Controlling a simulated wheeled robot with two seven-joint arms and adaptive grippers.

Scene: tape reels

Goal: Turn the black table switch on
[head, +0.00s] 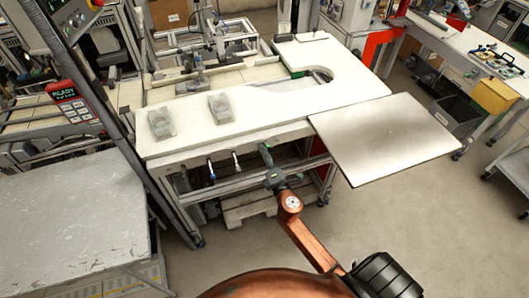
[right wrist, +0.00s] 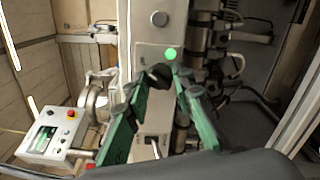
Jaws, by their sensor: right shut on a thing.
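The black table switch (right wrist: 160,72) is a dark knob on the grey front panel of the table, seen in the right wrist view. My right gripper (right wrist: 161,84) has its two green fingers closed around the knob, which partly hide it. A round green light (right wrist: 172,53) glows on the panel just above the knob. In the head view my right gripper (head: 267,158) is at the front edge of the white table (head: 270,105), and the switch cannot be made out there. My left gripper is not in view.
Two grey packages (head: 219,107) lie on the white tabletop. A flat metal plate (head: 385,137) extends from the table's right front. A control box (right wrist: 49,137) with a screen and red button stands left in the wrist view. The floor right of my arm is clear.

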